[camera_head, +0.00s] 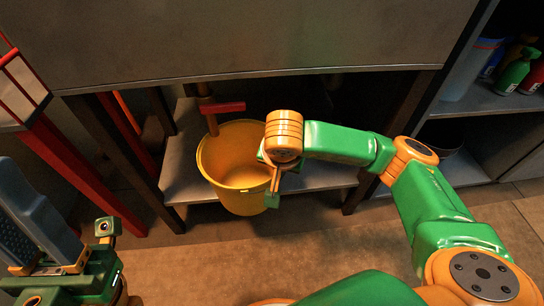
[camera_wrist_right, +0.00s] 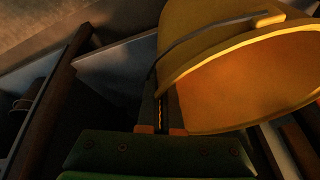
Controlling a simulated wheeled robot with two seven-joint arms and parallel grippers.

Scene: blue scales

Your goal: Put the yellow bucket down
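The yellow bucket (camera_head: 232,178) is upright, mouth up, at the low grey shelf under the big grey panel. It overlaps the shelf's front edge, and I cannot tell whether its base touches anything. My right gripper (camera_head: 273,188) is at the bucket's right rim. In the right wrist view the bucket (camera_wrist_right: 215,45) fills the upper right, and its thin dark handle runs down to my right gripper (camera_wrist_right: 161,105), whose fingers look closed on it.
The low shelf (camera_head: 182,175) has dark legs on both sides. A red tap handle (camera_head: 222,107) stands just above the bucket's back rim. A red frame (camera_head: 75,165) is at the left. A shelving unit (camera_head: 470,165) with bottles is at the right. The brown floor in front is clear.

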